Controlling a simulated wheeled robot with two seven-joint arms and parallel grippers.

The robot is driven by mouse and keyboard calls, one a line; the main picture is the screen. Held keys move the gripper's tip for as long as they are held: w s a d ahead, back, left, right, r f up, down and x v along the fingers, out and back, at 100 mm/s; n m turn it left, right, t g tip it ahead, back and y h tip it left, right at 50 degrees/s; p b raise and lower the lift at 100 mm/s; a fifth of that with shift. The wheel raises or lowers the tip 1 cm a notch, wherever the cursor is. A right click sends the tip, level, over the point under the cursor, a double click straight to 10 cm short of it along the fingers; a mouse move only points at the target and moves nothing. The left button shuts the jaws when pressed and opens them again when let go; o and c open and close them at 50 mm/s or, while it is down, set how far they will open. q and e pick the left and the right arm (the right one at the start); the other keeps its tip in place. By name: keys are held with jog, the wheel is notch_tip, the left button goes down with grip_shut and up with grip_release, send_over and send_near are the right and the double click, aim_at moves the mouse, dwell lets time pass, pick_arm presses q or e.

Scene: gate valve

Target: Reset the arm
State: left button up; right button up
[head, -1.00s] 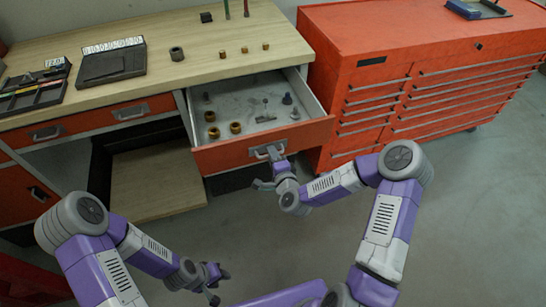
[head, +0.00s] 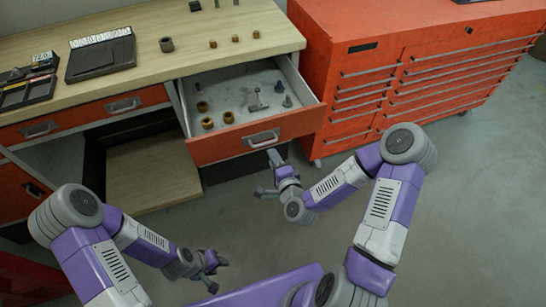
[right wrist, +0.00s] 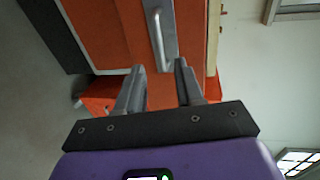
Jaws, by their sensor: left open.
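My right gripper (head: 268,174) is open and empty, just in front of the open drawer (head: 255,137) and apart from its handle (head: 262,138). In the right wrist view its two fingers (right wrist: 158,80) are spread with nothing between them, and the drawer handle (right wrist: 158,38) lies beyond the tips. My left gripper (head: 217,275) is open and empty at the lower left, over the floor and away from the bench.
The pulled-out drawer holds several brass rings and grey metal parts. The wooden workbench (head: 235,30) carries small brass parts, a dark ring (head: 166,45) and black trays (head: 100,58). A red tool cabinet (head: 350,75) stands to the right. The floor (head: 470,200) at right is clear.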

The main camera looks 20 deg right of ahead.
dwell(0.3)
jog(key=s+a+f+n+g+y, duration=0.2)
jog(key=s+a+f+n+g, duration=0.2)
jog(key=f, duration=0.2)
jog(key=s+a+f+n+g+y, duration=0.25)
jog(key=s+f+n+g, duration=0.2)
jog(key=f, duration=0.25)
jog(key=s+f+n+g+p, duration=0.1)
jog(key=s+f+n+g, duration=0.5)
jog(key=s, duration=0.6)
jog(key=shift+a+f+g+h, duration=0.15)
jog(key=shift+a+g+h, duration=0.2)
jog(key=shift+h, duration=0.1)
